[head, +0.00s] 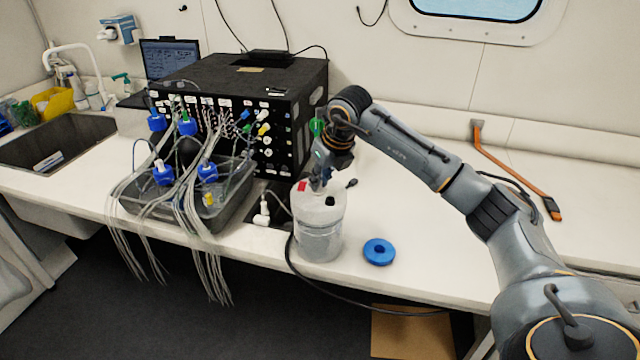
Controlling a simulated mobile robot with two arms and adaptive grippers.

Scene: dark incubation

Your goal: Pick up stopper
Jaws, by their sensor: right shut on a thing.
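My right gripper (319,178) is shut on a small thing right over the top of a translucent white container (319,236). The fingers mostly hide this thing; it looks to be the stopper, but its shape is unclear. I cannot tell whether it still touches the container's top. The container stands upright near the counter's front edge, with a red mark and a dark spot on its top. A small dark piece (352,183) shows just right of the gripper. My left gripper is not in view.
A blue ring (379,251) lies right of the container. A grey tray (143,213) with blue-capped bottles and many tubes stands left, before a black instrument box (222,78). An orange-handled tool (506,172) lies at the right. The counter between is clear.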

